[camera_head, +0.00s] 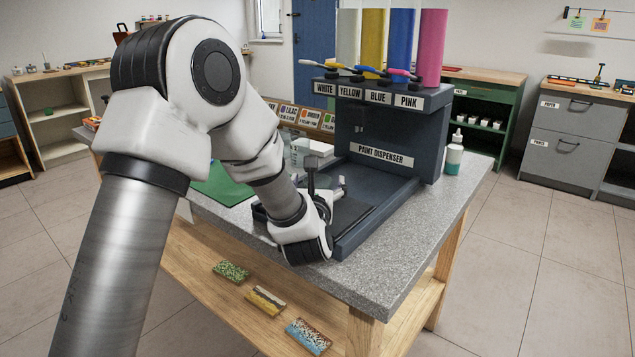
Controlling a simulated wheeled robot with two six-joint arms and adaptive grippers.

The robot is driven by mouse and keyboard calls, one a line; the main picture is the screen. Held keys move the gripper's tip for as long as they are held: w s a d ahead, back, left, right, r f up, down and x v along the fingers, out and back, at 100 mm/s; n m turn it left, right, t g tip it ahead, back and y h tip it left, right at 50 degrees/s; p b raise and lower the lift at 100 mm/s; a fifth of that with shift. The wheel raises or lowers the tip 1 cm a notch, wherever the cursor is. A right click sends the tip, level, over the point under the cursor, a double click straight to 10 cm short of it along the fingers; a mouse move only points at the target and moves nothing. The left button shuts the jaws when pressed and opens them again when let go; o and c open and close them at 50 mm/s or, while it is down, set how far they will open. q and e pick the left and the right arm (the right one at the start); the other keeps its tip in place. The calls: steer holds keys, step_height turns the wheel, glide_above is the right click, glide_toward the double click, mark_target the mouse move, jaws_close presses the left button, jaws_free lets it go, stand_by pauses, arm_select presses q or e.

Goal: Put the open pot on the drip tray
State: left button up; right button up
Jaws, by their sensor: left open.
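The dark drip tray (378,214) extends forward from the base of the paint dispenser (392,135) on the grey speckled worktop. My left arm reaches across from the left, and its wrist covers the tray's near left part. My left gripper (326,187) is open, low over the left side of the tray, and partly hidden by its own wrist. I cannot clearly make out the open pot; any pot near the fingers is hidden by the arm. My right gripper is not in view.
Upright white, yellow, blue and pink paint tubes (400,45) top the dispenser. A small bottle (454,153) stands to its right. Several patterned blocks (266,300) rest on the lower shelf. The worktop's right front is clear.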

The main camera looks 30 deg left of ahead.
arm_select(q)
steer(key=v, duration=0.7)
steer(key=shift+s+d+b, duration=0.2)
steer(key=shift+s+b, duration=0.05)
steer(key=shift+b, duration=0.1)
steer(key=b+v, duration=0.3)
steer(key=shift+f, duration=0.2)
steer(key=shift+s+d+r+b, duration=0.15)
steer(key=shift+s+d+b, duration=0.05)
steer(key=shift+s+b, duration=0.35)
steer(key=shift+r, duration=0.15)
steer(key=shift+r, duration=0.15)
step_height(320, 180, up, 9)
steer(key=p, duration=0.5)
